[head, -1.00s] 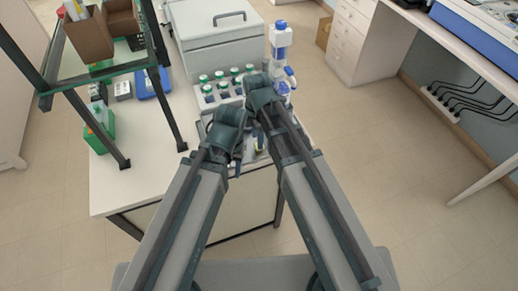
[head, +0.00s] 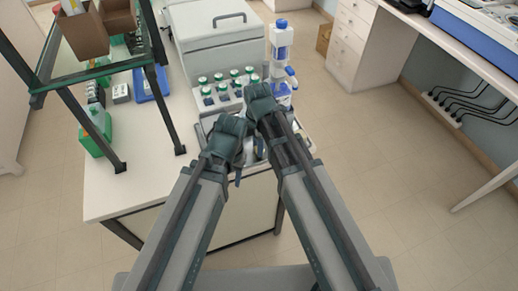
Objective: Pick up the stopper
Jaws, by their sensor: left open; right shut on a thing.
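I cannot pick out a stopper for certain; my grippers and arms cover the front of the bench. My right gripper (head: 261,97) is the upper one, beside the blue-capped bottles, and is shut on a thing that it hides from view. My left gripper (head: 229,131) is just below and to its left, over the bench's front edge. It is open, with its fingers partly hidden. Several green-capped bottles (head: 221,78) stand in rows just beyond the grippers. A white bottle with a blue cap (head: 281,42) stands at the right of the bench.
A lidded grey box (head: 214,40) fills the back of the bench. A dark-framed shelf (head: 85,74) with brown cartons stands at the left, near a green container (head: 96,131). The bench top (head: 135,185) is clear at front left. Open floor lies at right.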

